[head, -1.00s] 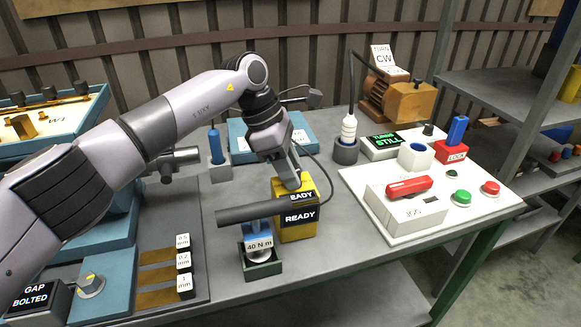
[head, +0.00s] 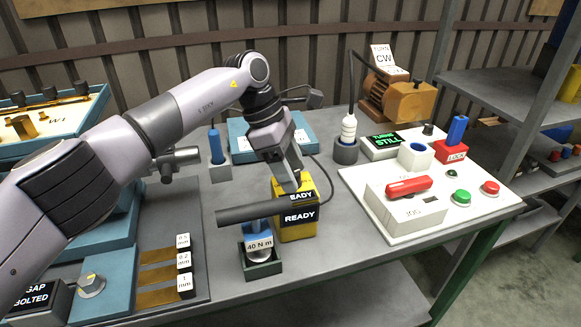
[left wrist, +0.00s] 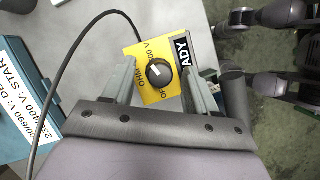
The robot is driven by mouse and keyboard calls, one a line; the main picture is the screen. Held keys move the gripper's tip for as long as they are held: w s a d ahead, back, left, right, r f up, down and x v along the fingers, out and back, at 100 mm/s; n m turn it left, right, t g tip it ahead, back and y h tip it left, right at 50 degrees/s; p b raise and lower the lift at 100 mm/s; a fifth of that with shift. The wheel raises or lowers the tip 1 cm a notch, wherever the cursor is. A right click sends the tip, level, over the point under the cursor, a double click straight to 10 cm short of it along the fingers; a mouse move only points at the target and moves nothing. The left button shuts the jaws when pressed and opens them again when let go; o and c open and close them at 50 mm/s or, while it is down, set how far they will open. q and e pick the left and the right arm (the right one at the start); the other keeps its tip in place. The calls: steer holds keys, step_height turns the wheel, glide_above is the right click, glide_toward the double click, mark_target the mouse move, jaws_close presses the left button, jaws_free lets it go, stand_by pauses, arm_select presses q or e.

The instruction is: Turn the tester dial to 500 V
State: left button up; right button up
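The yellow tester (head: 297,232) stands on the bench in the head view, with a dark READY display on its front. Its black round dial (left wrist: 159,73) shows from above in the left wrist view. The dial's white pointer mark points to the upper left of that view. OFF, OHM and 500 V labels lie around it, partly hard to read. My left gripper (left wrist: 158,80) is open, one finger on each side of the dial. In the head view, my left gripper (head: 291,182) is at the tester's top, hiding the dial. Contact cannot be told. My right gripper is not seen.
A dark bar tool (head: 245,213) and a 40 N m holder (head: 262,268) stand in front of the tester. A black cable (left wrist: 62,75) curves beside it. A blue panel (left wrist: 28,105) lies to the left in the wrist view. A white control board (head: 375,215) is at right.

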arm_select(q)
steer(key=v, duration=0.7)
steer(key=shift+b, duration=0.3)
